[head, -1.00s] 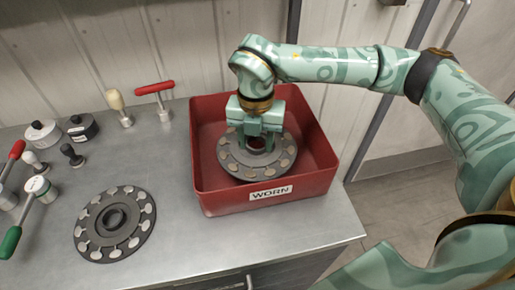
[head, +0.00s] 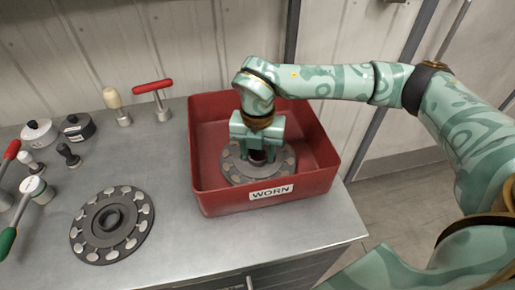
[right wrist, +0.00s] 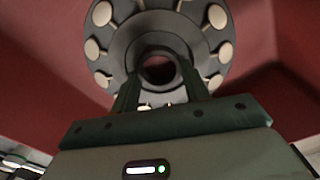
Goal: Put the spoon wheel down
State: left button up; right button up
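A dark grey spoon wheel (head: 235,169) with pale round spoons around its rim is inside the red bin (head: 220,203) labelled WORN. It lies roughly flat and low in the bin; whether it touches the floor I cannot tell. My right gripper (head: 257,154) points down into the bin, with its fingers on both sides of the wheel's hub. The right wrist view shows the two fingers (right wrist: 160,92) against the hub of the spoon wheel (right wrist: 118,50). A second, similar wheel (head: 88,234) lies flat on the metal bench. My left gripper is not in view.
The bin walls stand close around the wheel. On the bench (head: 190,250) are a red T-handle tool (head: 152,86), a cream-knobbed tool (head: 113,98), a white round item (head: 38,131), a black item (head: 78,127) and a green-handled tool (head: 8,240). The front middle of the bench is clear.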

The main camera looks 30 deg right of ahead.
jog(key=o, duration=0.3)
jog(key=shift+r, duration=0.1)
notch_tip(320, 180, up, 13)
jog(key=p, duration=0.2)
jog(key=shift+p, duration=0.35)
